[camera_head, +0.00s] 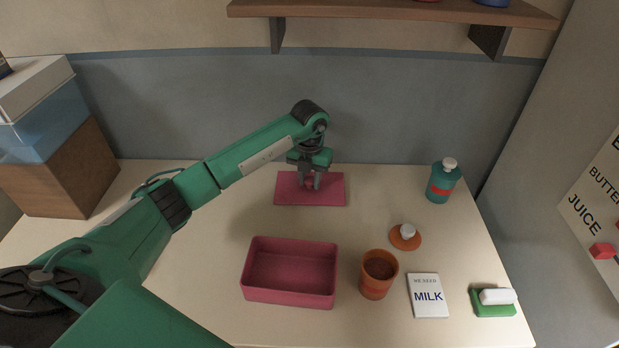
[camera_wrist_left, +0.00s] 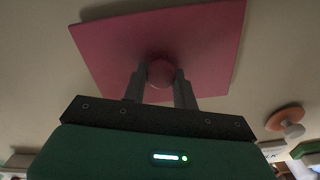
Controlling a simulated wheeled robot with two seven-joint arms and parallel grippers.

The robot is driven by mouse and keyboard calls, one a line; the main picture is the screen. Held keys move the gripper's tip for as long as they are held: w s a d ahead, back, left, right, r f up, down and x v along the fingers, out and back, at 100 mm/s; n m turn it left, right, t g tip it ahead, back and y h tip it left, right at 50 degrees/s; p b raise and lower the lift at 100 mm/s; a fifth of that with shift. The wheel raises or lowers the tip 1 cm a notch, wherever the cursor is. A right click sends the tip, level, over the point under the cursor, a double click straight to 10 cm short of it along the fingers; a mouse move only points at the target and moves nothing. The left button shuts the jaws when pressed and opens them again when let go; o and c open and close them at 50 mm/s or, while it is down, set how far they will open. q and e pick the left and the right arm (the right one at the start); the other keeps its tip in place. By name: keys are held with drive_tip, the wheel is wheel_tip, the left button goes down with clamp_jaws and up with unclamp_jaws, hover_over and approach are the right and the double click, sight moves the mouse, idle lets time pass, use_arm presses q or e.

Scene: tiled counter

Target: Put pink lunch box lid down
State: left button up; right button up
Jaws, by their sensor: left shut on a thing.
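The pink lunch box lid (camera_head: 329,190) is a flat rectangle with a round knob, at the back middle of the counter. It lies on the counter or very close above it; I cannot tell which. My left gripper (camera_head: 309,183) is above the lid with its fingers shut on the knob. The left wrist view shows the lid (camera_wrist_left: 205,45) and the fingers of the left gripper (camera_wrist_left: 160,82) on both sides of the round knob (camera_wrist_left: 160,73). The open pink lunch box (camera_head: 291,299) stands in front of the lid, empty. My right gripper does not show.
An orange cup (camera_head: 377,276), an orange lid with a white knob (camera_head: 405,237), a milk note (camera_head: 428,296) and a green sponge holder (camera_head: 493,309) are at right. A teal bottle (camera_head: 442,181) stands at back right. Stacked boxes (camera_head: 55,160) are at left. A shelf (camera_head: 390,12) hangs above.

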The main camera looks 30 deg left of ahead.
sight(309, 180)
use_arm(q)
drive_tip(key=shift+f, duration=0.1)
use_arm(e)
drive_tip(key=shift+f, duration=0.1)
use_arm(q)
drive_tip(key=o, duration=1)
drive_tip(key=shift+c, duration=0.2)
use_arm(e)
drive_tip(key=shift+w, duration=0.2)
use_arm(q)
drive_tip(key=shift+r, duration=0.45)
wheel_tip(309, 180, up, 11)
drive_tip(key=b, duration=0.1)
drive_tip(key=shift+r+b, duration=0.2)
drive_tip(key=shift+b, duration=0.2)
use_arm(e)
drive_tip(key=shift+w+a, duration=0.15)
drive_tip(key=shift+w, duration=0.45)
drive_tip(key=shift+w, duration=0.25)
